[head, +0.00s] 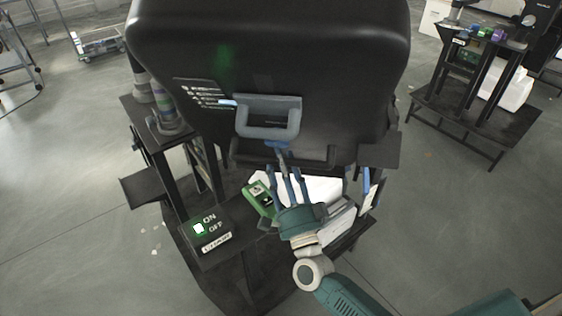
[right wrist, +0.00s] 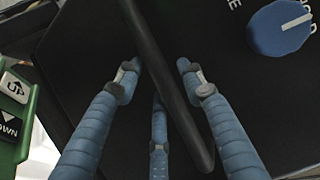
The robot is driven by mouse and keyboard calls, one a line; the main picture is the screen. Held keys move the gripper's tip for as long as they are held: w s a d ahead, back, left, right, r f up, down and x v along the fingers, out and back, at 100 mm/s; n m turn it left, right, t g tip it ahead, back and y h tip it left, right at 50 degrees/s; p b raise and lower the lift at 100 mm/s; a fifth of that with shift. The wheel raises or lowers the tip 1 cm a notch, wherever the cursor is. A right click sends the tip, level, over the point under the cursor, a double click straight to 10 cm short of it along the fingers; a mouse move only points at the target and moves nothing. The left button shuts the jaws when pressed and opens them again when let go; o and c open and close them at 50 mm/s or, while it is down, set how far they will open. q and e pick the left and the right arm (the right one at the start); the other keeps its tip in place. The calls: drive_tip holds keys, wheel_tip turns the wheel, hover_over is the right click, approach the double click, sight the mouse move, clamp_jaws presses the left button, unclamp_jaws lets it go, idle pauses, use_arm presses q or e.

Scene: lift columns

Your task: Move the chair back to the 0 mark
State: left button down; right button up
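A large black chair back (head: 270,50) fills the top middle of the head view, with a grey handle (head: 268,118) on its near face. My right gripper (head: 287,170) is just below this handle, its blue fingers pointing at the chair. In the right wrist view the fingers (right wrist: 157,85) are spread, with a thin black bar (right wrist: 165,75) running diagonally between them; contact cannot be told. A blue knob (right wrist: 282,27) with a white pointer line sits at upper right, apart from the fingers. Its lettering is cut off, and I cannot make out a 0 mark. My left gripper is not in view.
A green UP/DOWN control (right wrist: 14,110) is left of the fingers; the head view also shows it (head: 258,197). An ON/OFF switch box (head: 207,229) stands at front left. A black stand (head: 465,120) is at right, a cart (head: 98,42) at far left. Grey floor lies open on both sides.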

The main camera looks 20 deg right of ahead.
clamp_jaws()
drive_tip(key=shift+w+d+r+p, duration=0.1)
drive_tip(key=shift+r+p, duration=0.35)
drive_tip(key=shift+p, duration=0.05)
drive_tip(key=shift+m+g+h, duration=0.4)
drive_tip(key=shift+m+g, duration=0.1)
drive_tip(key=shift+g, duration=0.1)
drive_tip(key=w+r+p, duration=0.1)
drive_tip(key=r+p, duration=0.1)
drive_tip(key=w+d+r+p, duration=0.1)
drive_tip(key=p, duration=0.1)
drive_tip(key=w+d+r+p, duration=0.1)
drive_tip(key=w+r+p, duration=0.1)
drive_tip(key=shift+r+p, duration=0.3)
drive_tip(key=w+d+r, duration=0.1)
drive_tip(key=w+r, duration=0.1)
drive_tip(key=w+d+r, duration=0.1)
drive_tip(key=w, duration=0.2)
drive_tip(key=w+d+r, duration=0.1)
drive_tip(key=w+r, duration=0.1)
drive_tip(key=w, duration=0.1)
drive_tip(key=shift+w+d+r+p, duration=0.25)
drive_tip(key=shift+d+r+p, duration=0.05)
drive_tip(key=shift+d+p, duration=0.1)
drive_tip(key=shift+o, duration=1.8)
unclamp_jaws()
drive_tip(key=shift+s+f, duration=0.1)
drive_tip(key=shift+f, duration=0.1)
